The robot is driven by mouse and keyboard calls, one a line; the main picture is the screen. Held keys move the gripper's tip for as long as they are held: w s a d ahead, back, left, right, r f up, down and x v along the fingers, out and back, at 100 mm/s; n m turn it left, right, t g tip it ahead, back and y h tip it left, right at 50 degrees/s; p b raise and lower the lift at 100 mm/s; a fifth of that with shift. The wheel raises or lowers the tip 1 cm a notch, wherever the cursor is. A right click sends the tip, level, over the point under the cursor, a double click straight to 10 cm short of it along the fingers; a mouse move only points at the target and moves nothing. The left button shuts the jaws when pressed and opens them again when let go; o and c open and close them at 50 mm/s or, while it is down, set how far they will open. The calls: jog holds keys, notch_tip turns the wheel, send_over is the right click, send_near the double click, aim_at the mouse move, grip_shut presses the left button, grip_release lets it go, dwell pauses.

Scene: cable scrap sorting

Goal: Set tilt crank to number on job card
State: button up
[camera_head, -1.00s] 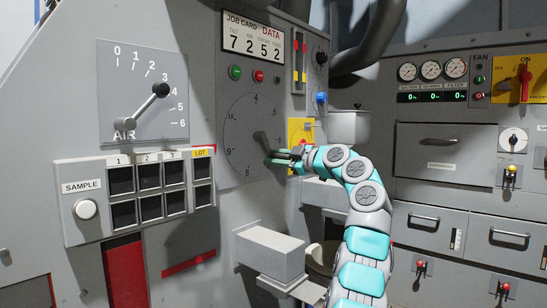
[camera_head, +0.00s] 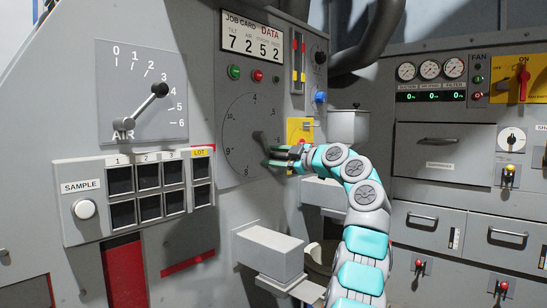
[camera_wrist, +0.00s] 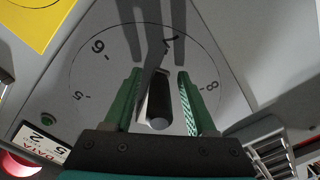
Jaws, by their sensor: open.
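The job card (camera_head: 252,38) at the top reads 7 2 5 2, with the 7 under TILT. The round tilt dial (camera_head: 235,112) is below it, and its dark crank (camera_head: 262,140) points down and to the right. My gripper (camera_head: 271,156) is open at the crank's outer end. In the wrist view the crank's handle (camera_wrist: 158,108) stands between the two green fingers (camera_wrist: 158,100), with a visible gap on each side. The crank lies toward the 7 on the dial (camera_wrist: 172,42); its exact alignment is partly hidden by shadow and handle.
The AIR lever (camera_head: 142,108) is on a panel to the left. A sample button box (camera_head: 85,209) sits below it. A yellow panel (camera_head: 300,131) is just behind my gripper. A grey box (camera_head: 268,250) juts out below the dial.

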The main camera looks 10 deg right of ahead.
jog(key=b+v, duration=0.1)
jog(key=v, duration=0.6)
jog(key=shift+s+d, duration=0.25)
jog(key=shift+s, duration=0.05)
